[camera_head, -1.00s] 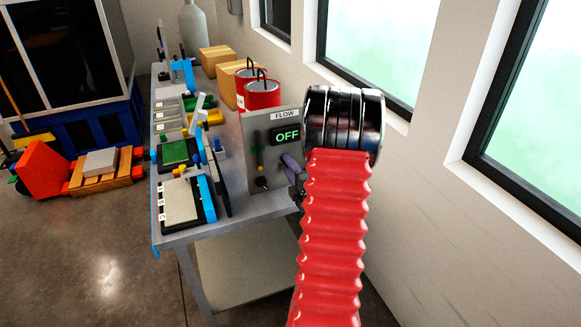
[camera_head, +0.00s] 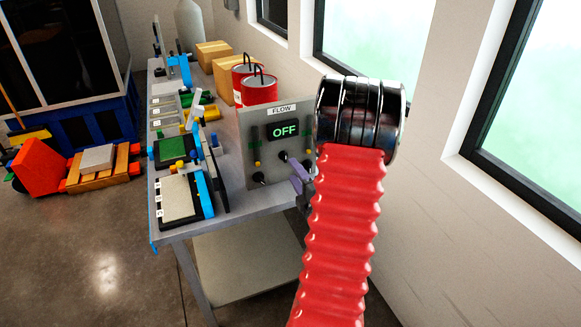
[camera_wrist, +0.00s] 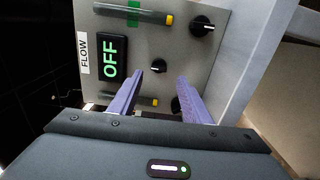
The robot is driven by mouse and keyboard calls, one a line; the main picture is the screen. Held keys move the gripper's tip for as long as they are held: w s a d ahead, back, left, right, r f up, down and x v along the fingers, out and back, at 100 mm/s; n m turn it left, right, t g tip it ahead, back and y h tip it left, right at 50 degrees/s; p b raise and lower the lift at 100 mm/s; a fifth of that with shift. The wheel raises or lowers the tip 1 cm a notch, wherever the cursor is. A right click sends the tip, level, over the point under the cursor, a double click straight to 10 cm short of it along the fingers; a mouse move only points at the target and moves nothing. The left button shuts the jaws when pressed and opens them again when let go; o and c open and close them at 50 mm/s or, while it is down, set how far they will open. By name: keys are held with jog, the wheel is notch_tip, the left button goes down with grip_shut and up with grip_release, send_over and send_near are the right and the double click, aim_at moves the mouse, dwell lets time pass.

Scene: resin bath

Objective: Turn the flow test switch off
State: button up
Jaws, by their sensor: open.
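The flow test panel (camera_head: 262,150) is an upright grey plate at the near right of the bench. Its display (camera_head: 284,130) reads OFF in green. The panel carries dark knobs; a small centre knob (camera_head: 283,156) and a lower-left knob (camera_head: 259,178) show. In the wrist view the display (camera_wrist: 112,58) also reads OFF. There, the small knob (camera_wrist: 158,66) is beside the left fingertip and another knob (camera_wrist: 177,104) is partly hidden by the right finger. My gripper (camera_wrist: 169,75) is open, with purple fingers apart and empty, facing the panel. Contact cannot be told.
The metal bench (camera_head: 195,232) holds red cans (camera_head: 258,90), cardboard boxes (camera_head: 213,54), and trays (camera_head: 180,199) left of the panel. A wall with windows is close on the right. An orange cart (camera_head: 42,166) stands on the floor at left.

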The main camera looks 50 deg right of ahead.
jog(key=v, duration=0.7)
dwell(0.6)
